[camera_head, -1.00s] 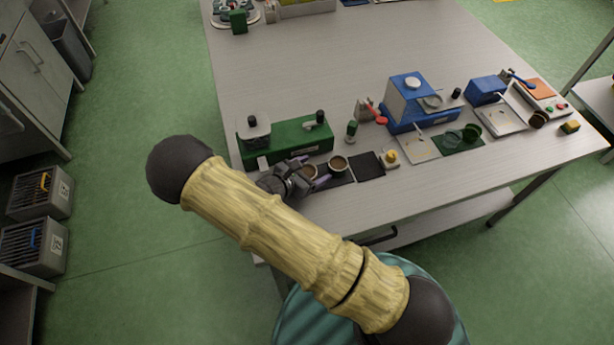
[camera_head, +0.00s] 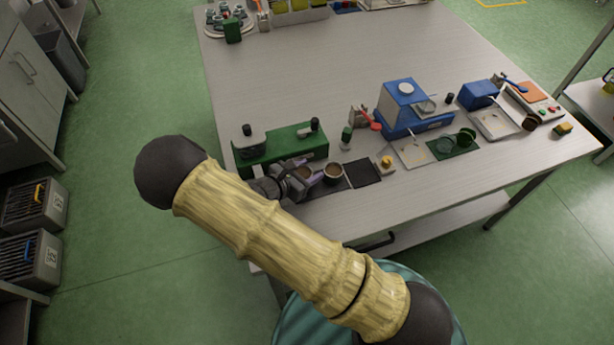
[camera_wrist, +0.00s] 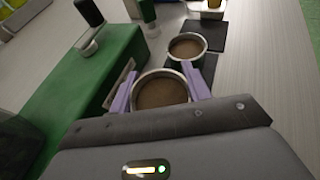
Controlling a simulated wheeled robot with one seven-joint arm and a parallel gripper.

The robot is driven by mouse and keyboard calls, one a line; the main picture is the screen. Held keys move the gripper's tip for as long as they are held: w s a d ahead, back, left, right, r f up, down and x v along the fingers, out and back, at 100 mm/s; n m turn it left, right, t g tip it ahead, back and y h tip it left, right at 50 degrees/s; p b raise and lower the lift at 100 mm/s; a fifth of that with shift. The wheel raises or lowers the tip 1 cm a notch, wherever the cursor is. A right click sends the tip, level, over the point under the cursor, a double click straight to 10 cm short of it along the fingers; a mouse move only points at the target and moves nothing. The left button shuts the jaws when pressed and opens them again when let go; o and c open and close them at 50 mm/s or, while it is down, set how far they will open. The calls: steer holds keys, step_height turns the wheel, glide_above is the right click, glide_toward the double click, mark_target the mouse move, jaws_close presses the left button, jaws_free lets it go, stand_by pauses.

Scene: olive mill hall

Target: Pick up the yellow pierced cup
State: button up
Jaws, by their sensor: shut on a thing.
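My gripper (camera_wrist: 160,88) has two purple fingers closed on either side of a round cup (camera_wrist: 158,94). The cup has a pale metal rim and looks brown inside; its outer wall is mostly hidden, so I cannot tell its outside colour or any holes. In the head view the held cup (camera_head: 303,172) is at the front edge of the table, by the green machine. A similar cup (camera_wrist: 187,47) with brown inside and a green side stands just beyond it, apart from the fingers. I cannot tell whether the held cup still touches its support.
The green machine (camera_head: 283,149) stands close behind the cups. A dark mat (camera_head: 361,172), a small white piece with a yellow top (camera_head: 386,162) and a blue machine (camera_head: 412,108) lie to the right. The table's middle (camera_head: 330,65) is clear.

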mark_target(308, 177)
step_height(308, 177, up, 7)
steer(key=shift+r, duration=0.1)
stand_by(0.7)
